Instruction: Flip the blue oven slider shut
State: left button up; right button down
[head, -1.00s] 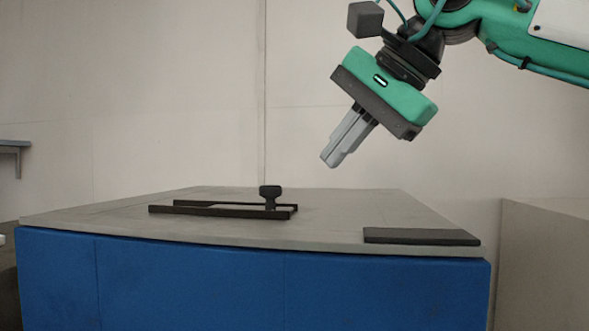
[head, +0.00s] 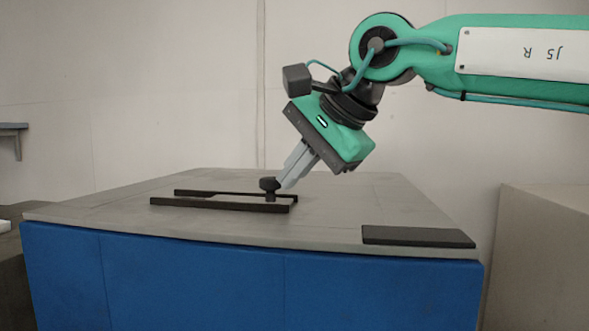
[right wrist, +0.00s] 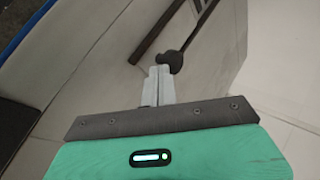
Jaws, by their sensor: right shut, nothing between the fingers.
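The blue oven (head: 190,285) has a grey top (head: 340,215) that carries two dark parallel rails (head: 215,205). A dark slider knob (head: 269,184) stands at the right end of the rails. It also shows in the right wrist view (right wrist: 174,61), just beyond my fingertips. My right gripper (head: 282,184) is shut and empty, tilted down to the left. Its fingertips are at the right side of the knob, touching or nearly so; I cannot tell which. In the right wrist view the shut fingers (right wrist: 159,72) point at the knob. My left gripper is out of view.
A flat dark plate (head: 418,237) lies at the front right of the oven top. A pale box-like block (head: 550,250) stands to the right of the oven. A grey ledge (head: 12,130) is on the left wall. The left part of the top is clear.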

jog(key=shift+a+f+b, duration=0.2)
jog(key=shift+a+b, duration=0.15)
jog(key=shift+a, duration=0.25)
jog(key=a, duration=0.1)
jog(key=a+b, duration=0.1)
jog(key=shift+w+a, duration=0.3)
jog(key=a, duration=0.2)
jog(key=w+a, duration=0.1)
jog(key=a, duration=0.1)
jog(key=shift+a+r, duration=0.1)
jog(key=shift+r, duration=0.1)
jog(key=shift+s, duration=0.1)
